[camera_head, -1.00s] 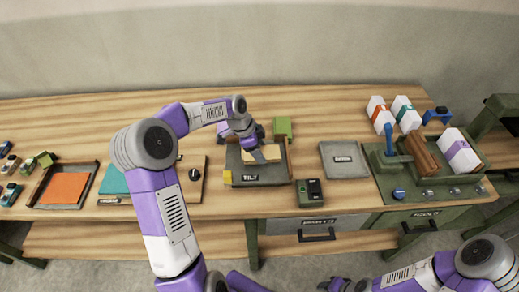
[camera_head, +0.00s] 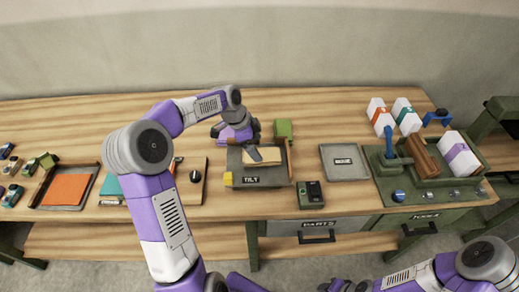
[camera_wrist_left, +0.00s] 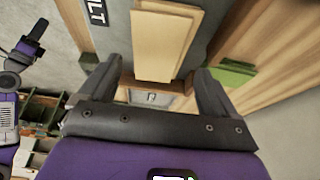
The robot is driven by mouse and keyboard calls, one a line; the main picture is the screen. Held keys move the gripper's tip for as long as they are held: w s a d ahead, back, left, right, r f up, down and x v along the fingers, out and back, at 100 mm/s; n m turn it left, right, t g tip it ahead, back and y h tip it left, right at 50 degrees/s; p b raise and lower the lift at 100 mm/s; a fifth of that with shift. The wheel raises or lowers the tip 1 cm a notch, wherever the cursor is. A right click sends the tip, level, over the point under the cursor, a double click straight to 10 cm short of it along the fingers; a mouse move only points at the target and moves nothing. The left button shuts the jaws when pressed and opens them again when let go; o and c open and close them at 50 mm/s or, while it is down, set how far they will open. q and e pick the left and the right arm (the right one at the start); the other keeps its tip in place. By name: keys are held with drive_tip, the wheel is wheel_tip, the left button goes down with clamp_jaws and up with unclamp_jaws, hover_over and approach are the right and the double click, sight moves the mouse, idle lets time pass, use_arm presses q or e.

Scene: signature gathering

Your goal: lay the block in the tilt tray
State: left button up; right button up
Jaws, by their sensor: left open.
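The tilt tray (camera_head: 250,181) is a grey tray with a TILT label on its front, standing near the table's front edge. A pale wooden block (camera_head: 268,156) lies in it, toward the back right. The block also shows in the left wrist view (camera_wrist_left: 163,42), where it seems to rest on another wooden piece. My left gripper (camera_head: 252,150) is over the tray's back left part. In the left wrist view its two fingers (camera_wrist_left: 155,80) are spread, with the block ahead between them and not gripped. My right gripper is not clearly shown; only my right arm shows at the lower right.
A green block (camera_head: 283,129) stands behind the tray. A dark green device (camera_head: 310,194) sits at its front right, and a grey pad (camera_head: 345,161) lies further right. A brown board (camera_head: 190,182) is to the left. The table behind the tray is mostly clear.

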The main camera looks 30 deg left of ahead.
use_arm(q)
drive_tip(key=v, duration=0.7)
drive_tip(key=shift+r+p, duration=0.35)
drive_tip(key=shift+p, duration=0.1)
drive_tip(key=shift+a, duration=0.1)
